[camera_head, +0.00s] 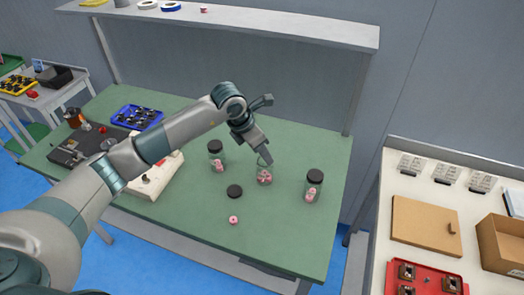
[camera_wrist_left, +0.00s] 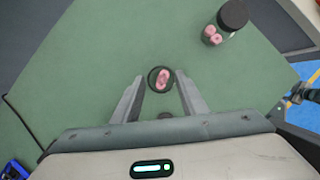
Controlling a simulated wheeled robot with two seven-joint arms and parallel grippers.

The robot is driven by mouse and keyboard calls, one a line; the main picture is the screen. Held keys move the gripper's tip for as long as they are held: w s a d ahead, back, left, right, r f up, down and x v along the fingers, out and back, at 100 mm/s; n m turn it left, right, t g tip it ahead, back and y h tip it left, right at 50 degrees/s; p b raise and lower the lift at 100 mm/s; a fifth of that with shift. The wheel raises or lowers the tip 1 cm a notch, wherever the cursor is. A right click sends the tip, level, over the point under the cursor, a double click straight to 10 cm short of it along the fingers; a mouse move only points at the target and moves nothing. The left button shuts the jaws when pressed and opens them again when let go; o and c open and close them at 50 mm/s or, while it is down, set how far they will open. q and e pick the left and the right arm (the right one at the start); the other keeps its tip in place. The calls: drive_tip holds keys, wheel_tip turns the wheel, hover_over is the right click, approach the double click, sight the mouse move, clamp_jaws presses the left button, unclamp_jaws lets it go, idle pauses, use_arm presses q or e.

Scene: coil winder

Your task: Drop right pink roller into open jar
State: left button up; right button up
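The open jar (camera_head: 265,176) is clear glass and stands upright on the green table with pink rollers inside. In the left wrist view the open jar (camera_wrist_left: 160,80) shows from above, between the fingertips. My left gripper (camera_head: 267,131) is above the jar, its fingers spread wide; the wrist view shows the same gripper (camera_wrist_left: 160,79) with nothing pinched between the fingers. One pink roller (camera_head: 233,220) lies on the table in front of the jar. A black lid (camera_head: 234,191) lies left of the jar. My right gripper is not seen.
Black-lidded jars with pink rollers stand left (camera_head: 217,160) and right (camera_head: 312,188) of the open jar. A white device (camera_head: 152,182) and blue tray (camera_head: 137,118) are at the table's left. A shelf (camera_head: 250,27) runs above the back. The table's front right is clear.

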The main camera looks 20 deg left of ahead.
use_arm(q)
drive_tip(key=shift+r, duration=0.1)
drive_tip(key=b+v, duration=0.5)
drive_tip(key=v, duration=1.2)
drive_tip(key=shift+a, duration=0.15)
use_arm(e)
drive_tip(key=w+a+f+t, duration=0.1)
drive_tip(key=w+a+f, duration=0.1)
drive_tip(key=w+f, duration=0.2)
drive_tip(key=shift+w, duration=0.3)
use_arm(q)
drive_tip(key=shift+s, duration=0.1)
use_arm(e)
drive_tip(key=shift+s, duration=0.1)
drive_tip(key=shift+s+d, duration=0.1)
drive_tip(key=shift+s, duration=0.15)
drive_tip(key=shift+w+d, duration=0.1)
